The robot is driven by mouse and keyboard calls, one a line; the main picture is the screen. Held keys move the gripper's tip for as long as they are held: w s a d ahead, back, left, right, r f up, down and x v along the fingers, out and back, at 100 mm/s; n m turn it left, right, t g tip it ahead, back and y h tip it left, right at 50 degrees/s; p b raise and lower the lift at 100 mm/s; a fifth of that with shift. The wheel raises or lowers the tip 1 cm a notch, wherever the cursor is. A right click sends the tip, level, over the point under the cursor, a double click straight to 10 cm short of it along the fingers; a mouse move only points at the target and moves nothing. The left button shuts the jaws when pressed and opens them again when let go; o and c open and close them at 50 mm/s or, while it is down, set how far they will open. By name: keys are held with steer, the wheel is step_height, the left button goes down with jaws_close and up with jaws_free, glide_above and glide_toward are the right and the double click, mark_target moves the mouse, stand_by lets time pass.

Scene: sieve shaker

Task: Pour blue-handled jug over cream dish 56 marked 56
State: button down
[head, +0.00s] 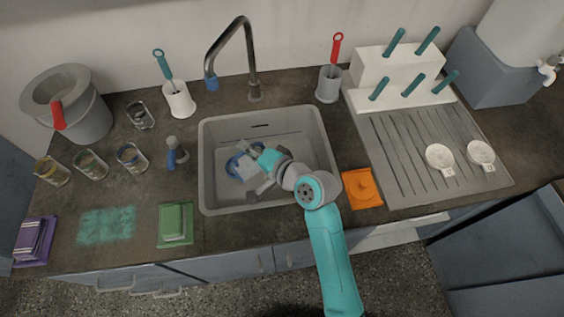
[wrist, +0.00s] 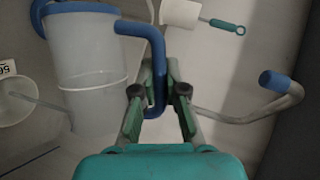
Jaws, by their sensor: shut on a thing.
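My gripper (wrist: 160,92) is shut on the blue handle of a translucent jug (wrist: 88,62), whose blue rim is toward the top of the wrist picture. In the head view, my gripper (head: 264,172) and the jug (head: 247,170) are over or in the sink, with the jug partly hidden by the gripper. I cannot tell its exact tilt or its contents. In the wrist view, a round cream dish (wrist: 14,100) is cut off at the left edge, beside the jug, with a tag that seems to read 56. I cannot tell it apart in the head view.
The grey sink (head: 215,195) has a tap (head: 252,70) behind it. Two cream dishes (head: 440,158) (head: 481,153) lie on the drainboard (head: 405,170) at right.

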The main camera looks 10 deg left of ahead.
mark_target(260, 142)
steer(key=shift+w+d+r+m, duration=0.3)
steer(key=shift+w+d, duration=0.15)
steer(key=shift+d, duration=0.15)
steer(key=shift+w+d+r+y, duration=0.1)
steer(key=shift+w+d+y, duration=0.15)
steer(key=shift+d+y, duration=0.1)
steer(key=shift+d+m, duration=0.1)
steer(key=shift+m, duration=0.2)
steer(key=shift+w+d+r+m+p, duration=0.25)
steer(key=shift+w+d+m+p, duration=0.05)
steer(key=shift+p, duration=0.05)
